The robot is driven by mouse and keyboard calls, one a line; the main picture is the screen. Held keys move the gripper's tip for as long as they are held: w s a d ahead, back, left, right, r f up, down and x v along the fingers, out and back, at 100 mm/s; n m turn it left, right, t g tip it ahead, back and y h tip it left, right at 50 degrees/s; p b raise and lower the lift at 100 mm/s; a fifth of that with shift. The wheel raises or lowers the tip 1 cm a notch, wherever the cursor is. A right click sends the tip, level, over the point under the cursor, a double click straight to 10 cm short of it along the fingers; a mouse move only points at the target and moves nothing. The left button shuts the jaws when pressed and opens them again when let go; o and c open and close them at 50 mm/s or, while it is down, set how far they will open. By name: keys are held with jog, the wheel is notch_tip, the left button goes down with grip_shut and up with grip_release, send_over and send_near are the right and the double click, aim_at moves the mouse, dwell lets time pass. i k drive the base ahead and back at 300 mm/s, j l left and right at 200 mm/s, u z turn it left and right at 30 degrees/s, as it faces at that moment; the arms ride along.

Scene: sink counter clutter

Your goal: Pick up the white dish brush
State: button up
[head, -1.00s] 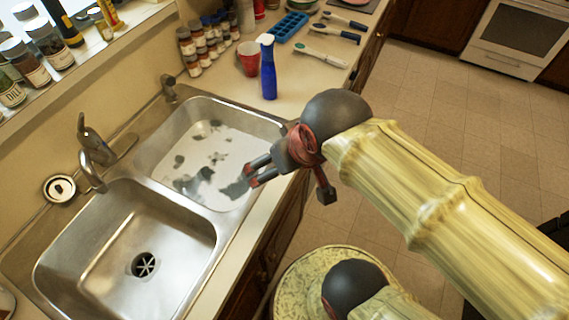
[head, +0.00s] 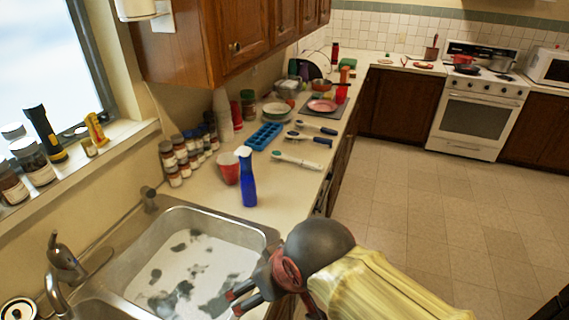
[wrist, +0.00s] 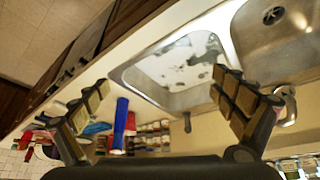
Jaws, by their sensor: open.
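A white brush with a green-tinted head (head: 297,161), which looks like the white dish brush, lies flat on the counter beyond the blue spray bottle in the head view. Two similar tools with dark blue handles lie behind it, one nearer (head: 308,139) and one farther (head: 316,128). My gripper (head: 241,299) is open and empty at the right edge of the sink, well short of the brush. Its two fingers stand wide apart in the wrist view (wrist: 160,80). I cannot make out the brush clearly in the wrist view.
The blue spray bottle (head: 248,180) and red cup (head: 229,170) stand between sink and brush. A blue ice tray (head: 264,136) lies left of the brush. Several spice jars (head: 180,154) line the wall. The sink basin (head: 132,252) is below left. Floor is open at right.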

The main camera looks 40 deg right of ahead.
aim_at(276, 155)
jog(key=i+l+u, duration=0.1)
jog(key=l, duration=0.25)
jog(key=i+l+u, duration=0.1)
jog(key=l, duration=0.3)
jog(key=i+l+u, duration=0.1)
jog(key=l, duration=0.3)
jog(key=i+l+u, duration=0.1)
jog(key=l, duration=0.3)
jog(key=i+l+u, duration=0.1)
jog(key=l, duration=0.3)
jog(key=i, duration=0.1)
